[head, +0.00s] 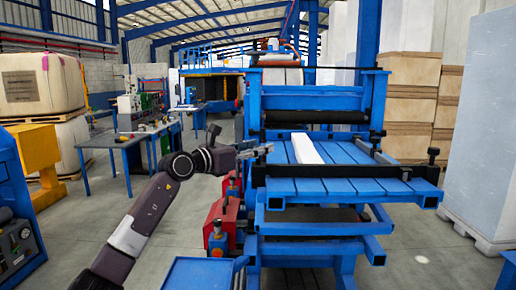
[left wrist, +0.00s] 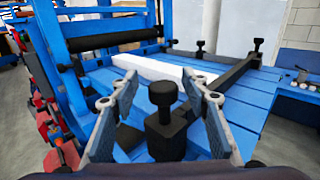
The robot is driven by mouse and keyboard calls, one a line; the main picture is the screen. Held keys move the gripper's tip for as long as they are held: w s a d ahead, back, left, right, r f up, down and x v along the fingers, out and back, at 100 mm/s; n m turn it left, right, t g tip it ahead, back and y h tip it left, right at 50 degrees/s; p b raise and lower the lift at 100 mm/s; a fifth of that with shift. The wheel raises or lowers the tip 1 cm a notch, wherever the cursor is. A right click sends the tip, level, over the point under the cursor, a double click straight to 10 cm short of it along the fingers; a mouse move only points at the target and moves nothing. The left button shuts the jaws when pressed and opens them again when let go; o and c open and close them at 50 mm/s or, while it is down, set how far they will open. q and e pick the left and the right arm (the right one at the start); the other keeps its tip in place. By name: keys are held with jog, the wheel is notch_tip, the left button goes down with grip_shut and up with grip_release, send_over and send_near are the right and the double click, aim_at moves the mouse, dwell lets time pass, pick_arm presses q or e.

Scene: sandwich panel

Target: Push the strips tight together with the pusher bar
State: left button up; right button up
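The black pusher bar (head: 345,188) lies across the near end of the blue slatted table. A black knob (head: 434,156) stands at its right end. A long white strip or strip bundle (head: 306,150) lies lengthwise on the table behind the bar; I cannot tell separate strips apart. My left gripper (head: 265,149) is at the bar's left end. In the left wrist view its fingers (left wrist: 163,88) are spread apart, with a black knob and block (left wrist: 162,110) seen between them; contact is unclear. The bar (left wrist: 238,72) and white strip (left wrist: 165,67) also show there. My right gripper is out of view.
A blue press frame with a black roller (head: 315,117) stands behind the table. Red and blue units (head: 220,222) stand at the table's left. Stacked boxes (head: 408,95) and a tall pale panel stack (head: 488,130) are at right. Open floor lies between the workbench (head: 125,142) and the table.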

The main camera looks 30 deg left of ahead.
pick_arm(q)
jog(key=shift+d, duration=0.1)
jog(key=shift+s, duration=0.5)
jog(key=v, duration=1.1)
jog(key=shift+a, duration=0.25)
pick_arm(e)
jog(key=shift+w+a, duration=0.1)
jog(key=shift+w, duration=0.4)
